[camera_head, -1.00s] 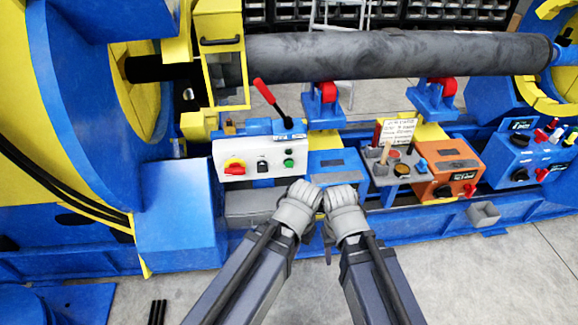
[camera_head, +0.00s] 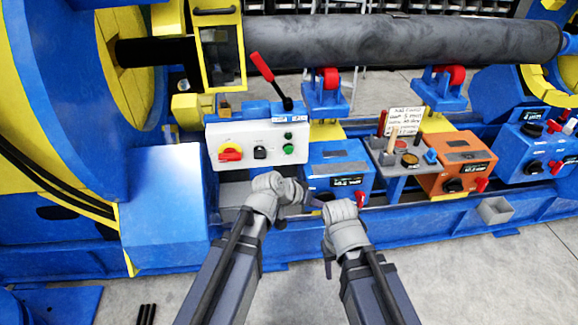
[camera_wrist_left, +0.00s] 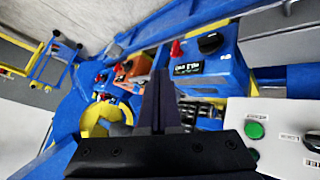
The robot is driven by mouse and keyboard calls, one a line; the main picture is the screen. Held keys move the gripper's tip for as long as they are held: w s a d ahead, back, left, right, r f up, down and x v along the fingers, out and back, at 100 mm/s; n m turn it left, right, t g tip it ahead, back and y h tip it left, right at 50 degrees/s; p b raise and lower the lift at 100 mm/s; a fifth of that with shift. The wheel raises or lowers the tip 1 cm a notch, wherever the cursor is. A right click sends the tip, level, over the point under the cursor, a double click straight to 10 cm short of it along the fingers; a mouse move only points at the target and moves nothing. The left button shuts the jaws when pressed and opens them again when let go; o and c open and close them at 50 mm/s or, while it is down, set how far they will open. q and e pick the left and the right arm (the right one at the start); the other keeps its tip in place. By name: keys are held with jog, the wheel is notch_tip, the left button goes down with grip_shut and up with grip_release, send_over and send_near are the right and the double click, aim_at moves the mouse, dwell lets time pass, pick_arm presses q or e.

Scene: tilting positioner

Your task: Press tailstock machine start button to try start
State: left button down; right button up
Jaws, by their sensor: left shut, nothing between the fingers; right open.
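The green button shows at the lower right of the left wrist view (camera_wrist_left: 254,130). I cannot read which control is the tailstock start. My left gripper (camera_head: 307,197) is shut and empty, below and right of the panel, in front of the blue box (camera_head: 340,178). Its dark fingers (camera_wrist_left: 165,103) point away from the wrist camera, apart from the button. My right gripper (camera_head: 328,208) is open and empty; its fingertips are hard to make out.
A red-handled lever (camera_head: 270,77) rises behind the panel. An orange box (camera_head: 457,163), a grey stand (camera_head: 392,180) and another blue box (camera_head: 530,150) are to the right. A long dark cylinder (camera_head: 400,42) spans the back.

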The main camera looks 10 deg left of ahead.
aim_at(289, 150)
pick_arm(q)
jog(key=w+a+n+t+b, duration=0.3)
jog(key=w+a+t+b, duration=0.4)
jog(key=w+a, duration=0.2)
jog(key=shift+w+n, duration=0.4)
jog(key=shift+w, duration=0.65)
pick_arm(e)
notch_tip(289, 150, down, 9)
pick_arm(q)
jog(key=shift+w+r, duration=0.1)
jog(key=w+a, duration=0.2)
jog(key=w, duration=0.6)
jog(key=shift+w+a, duration=0.15)
jog(key=shift+a, duration=0.1)
jog(key=shift+w, duration=0.15)
dwell(0.4)
jog(key=shift+w+a, duration=0.1)
jog(key=shift+w, duration=0.15)
